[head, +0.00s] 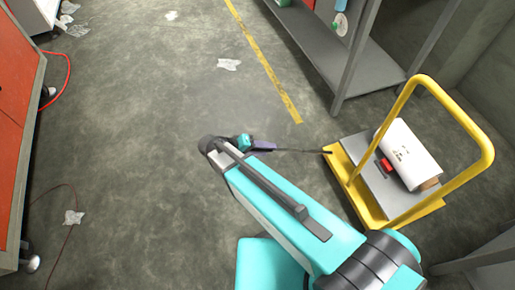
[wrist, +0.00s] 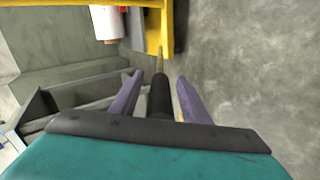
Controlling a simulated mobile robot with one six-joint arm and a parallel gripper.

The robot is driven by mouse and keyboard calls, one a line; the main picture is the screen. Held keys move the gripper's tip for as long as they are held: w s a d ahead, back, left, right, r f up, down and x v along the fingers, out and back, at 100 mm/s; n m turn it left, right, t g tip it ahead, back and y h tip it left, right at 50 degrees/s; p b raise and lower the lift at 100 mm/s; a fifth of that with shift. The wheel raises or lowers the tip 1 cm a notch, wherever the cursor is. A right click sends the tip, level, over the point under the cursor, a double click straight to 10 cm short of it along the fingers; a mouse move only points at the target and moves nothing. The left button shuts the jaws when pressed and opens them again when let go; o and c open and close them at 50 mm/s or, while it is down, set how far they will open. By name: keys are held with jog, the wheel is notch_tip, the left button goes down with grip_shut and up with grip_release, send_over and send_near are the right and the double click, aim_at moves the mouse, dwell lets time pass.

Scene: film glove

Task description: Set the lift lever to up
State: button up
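The lift lever (head: 305,151) is a thin dark rod sticking out from the near left edge of a yellow trolley (head: 487,150). In the wrist view the lever's black grip (wrist: 160,95) points back toward my gripper. My gripper (wrist: 159,76) has two purple fingers, spread apart, one on each side of the grip. Gaps show between the grip and both fingers. In the head view my gripper (head: 264,146) is at the lever's free end, and part of the grip is hidden there. I cannot tell the lever's exact tilt.
A white roll (head: 408,152) and a small red object (head: 384,165) lie on the trolley's grey deck. A metal shelf (head: 345,60) stands behind it. Red cabinets (head: 14,110) are at left. Open floor with scraps of paper (head: 229,64) lies between.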

jog(key=shift+a+r, duration=0.1)
jog(key=shift+a, duration=0.05)
jog(key=shift+w+a, duration=0.1)
jog(key=shift+a, duration=0.05)
jog(key=shift+a+r, duration=0.4)
jog(key=p+v, duration=0.1)
jog(key=v, duration=1.1)
jog(key=shift+s, duration=0.35)
jog(key=shift+a, duration=0.1)
